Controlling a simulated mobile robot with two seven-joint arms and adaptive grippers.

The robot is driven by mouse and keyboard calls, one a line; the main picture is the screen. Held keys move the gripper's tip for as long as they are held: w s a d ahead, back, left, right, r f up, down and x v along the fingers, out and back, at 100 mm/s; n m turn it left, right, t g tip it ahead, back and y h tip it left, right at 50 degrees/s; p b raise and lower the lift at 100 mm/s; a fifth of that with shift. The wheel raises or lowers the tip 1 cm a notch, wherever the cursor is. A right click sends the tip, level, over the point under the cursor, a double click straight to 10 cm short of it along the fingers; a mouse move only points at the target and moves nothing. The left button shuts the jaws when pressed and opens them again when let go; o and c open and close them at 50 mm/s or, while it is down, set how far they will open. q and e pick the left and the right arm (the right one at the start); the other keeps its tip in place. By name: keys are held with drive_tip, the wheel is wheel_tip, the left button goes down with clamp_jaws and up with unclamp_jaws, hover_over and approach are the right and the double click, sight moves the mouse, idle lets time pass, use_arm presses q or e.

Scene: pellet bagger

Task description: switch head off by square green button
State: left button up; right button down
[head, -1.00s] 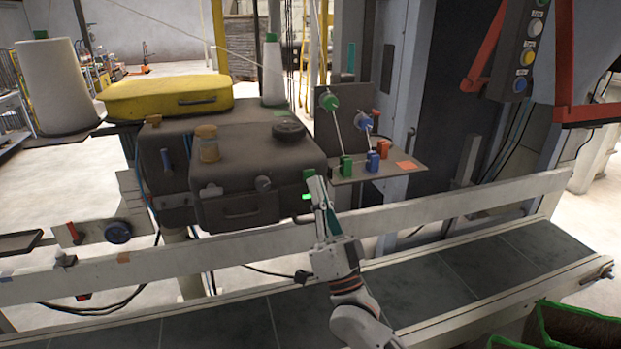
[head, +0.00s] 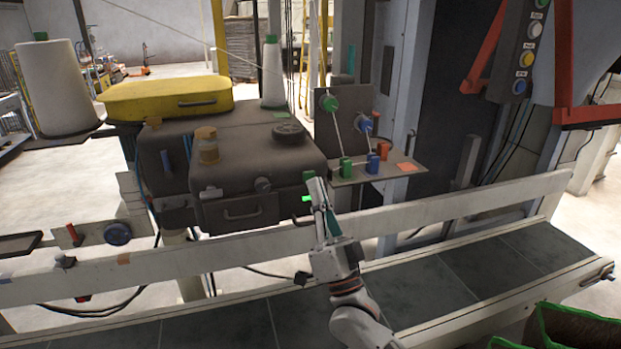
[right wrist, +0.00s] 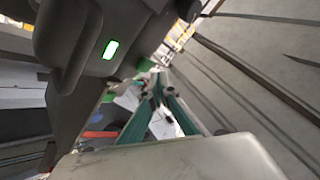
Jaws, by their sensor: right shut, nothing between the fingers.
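The dark sewing head (head: 250,180) stands beyond the conveyor rail. On its right end a dark green square button (head: 308,175) sits above a small bright green lit rectangle (head: 307,198). The lit rectangle also glows in the right wrist view (right wrist: 110,49), with the green button (right wrist: 143,65) partly hidden behind my fingertips. My right gripper (head: 317,183) is shut and empty, its tips close beside the button. I cannot tell whether they touch it. The fingers also show in the right wrist view (right wrist: 156,80). My left gripper is out of view.
A small plate (head: 380,172) with green, blue and red blocks stands right of the head. The pale rail (head: 450,205) and conveyor belt (head: 480,265) run below. A yellow case (head: 165,97) is at upper left. A control panel (head: 525,55) hangs upper right.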

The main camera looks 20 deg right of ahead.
drive_tip(key=shift+w, duration=0.15)
idle(0.3)
drive_tip(key=shift+w, duration=0.3)
drive_tip(key=shift+w, duration=0.5)
idle(0.6)
drive_tip(key=shift+s, duration=0.1)
drive_tip(key=shift+s+p, duration=0.4)
drive_tip(key=shift+s, duration=0.5)
drive_tip(key=s+p, duration=0.2)
drive_tip(key=s, duration=0.4)
drive_tip(key=shift+p, duration=0.3)
